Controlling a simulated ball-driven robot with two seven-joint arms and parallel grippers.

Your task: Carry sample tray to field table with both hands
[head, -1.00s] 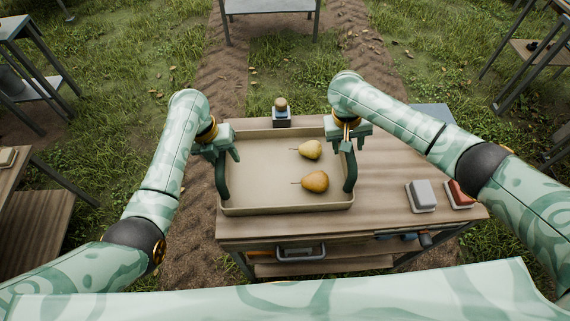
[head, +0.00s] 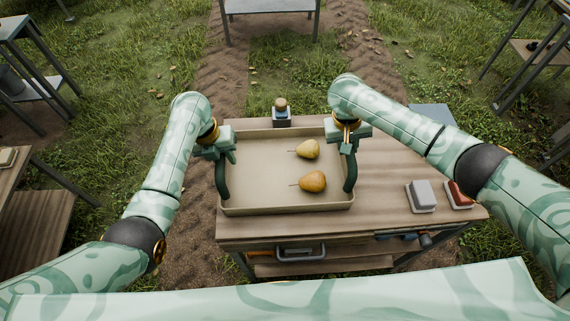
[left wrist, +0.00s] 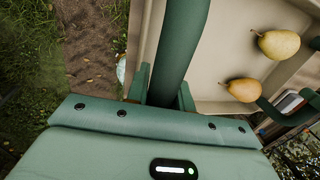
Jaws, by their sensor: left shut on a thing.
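The beige sample tray (head: 262,208) sits on the wooden cart, with a dark green handle at each side. Two yellow-brown pears (head: 308,149) (head: 312,182) lie in its right half; they also show in the left wrist view (left wrist: 278,44) (left wrist: 243,90). My left gripper (head: 226,157) is shut on the left handle (head: 222,182), which runs up between its fingers in the left wrist view (left wrist: 183,40). My right gripper (head: 347,146) is at the top of the right handle (head: 350,172); its finger gap is too small to judge.
The wooden cart top (head: 385,185) has free room right of the tray. A small bottle (head: 281,109) stands behind the tray. A grey-topped table (head: 270,6) stands farther back across grass.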

